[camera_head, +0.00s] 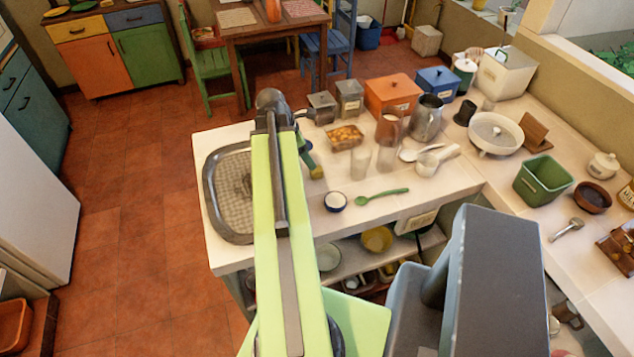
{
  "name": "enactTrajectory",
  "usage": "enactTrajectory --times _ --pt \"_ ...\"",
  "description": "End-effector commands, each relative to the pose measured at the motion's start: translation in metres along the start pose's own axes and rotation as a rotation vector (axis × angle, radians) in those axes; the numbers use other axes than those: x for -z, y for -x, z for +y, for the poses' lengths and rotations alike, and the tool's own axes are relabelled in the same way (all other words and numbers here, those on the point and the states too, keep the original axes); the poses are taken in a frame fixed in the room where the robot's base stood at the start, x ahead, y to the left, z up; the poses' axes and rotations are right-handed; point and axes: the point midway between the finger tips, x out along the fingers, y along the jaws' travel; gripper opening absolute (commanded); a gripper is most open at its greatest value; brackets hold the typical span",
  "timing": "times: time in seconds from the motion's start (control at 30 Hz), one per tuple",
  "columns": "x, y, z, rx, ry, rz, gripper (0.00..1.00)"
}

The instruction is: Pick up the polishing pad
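I cannot make out a thing that is clearly the polishing pad. A small round thing with a white top and dark blue rim (335,201) lies near the front edge of the white counter (400,185); it looks more like a little bowl. My pale green arm reaches forward over the counter's left end. My gripper (314,168) seems to be the small part pointing down to the right of the arm, above the counter; the arm hides much of it. I cannot see its fingers well enough to tell whether they are open or shut.
A dark-rimmed tray or sink (212,195) is left of my arm. A green spoon (382,196), clear glasses (360,162), a metal pitcher (427,118), a white strainer (494,133) and a green bin (543,180) crowd the counter. Bowls stand on the shelf below.

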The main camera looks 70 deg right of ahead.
Motion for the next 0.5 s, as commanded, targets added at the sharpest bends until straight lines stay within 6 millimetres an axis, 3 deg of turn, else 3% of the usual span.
enactTrajectory --times 0.03,0.07,0.33,0.5 --pt "0.003 -0.02 0.0 0.0 -0.002 0.0 0.58" --pt "0.003 -0.024 0.0 0.0 -0.002 0.0 0.58" --pt "0.001 -0.03 0.0 0.0 -0.001 0.0 0.58" --pt "0.004 -0.056 0.002 0.001 -0.002 0.0 0.58"
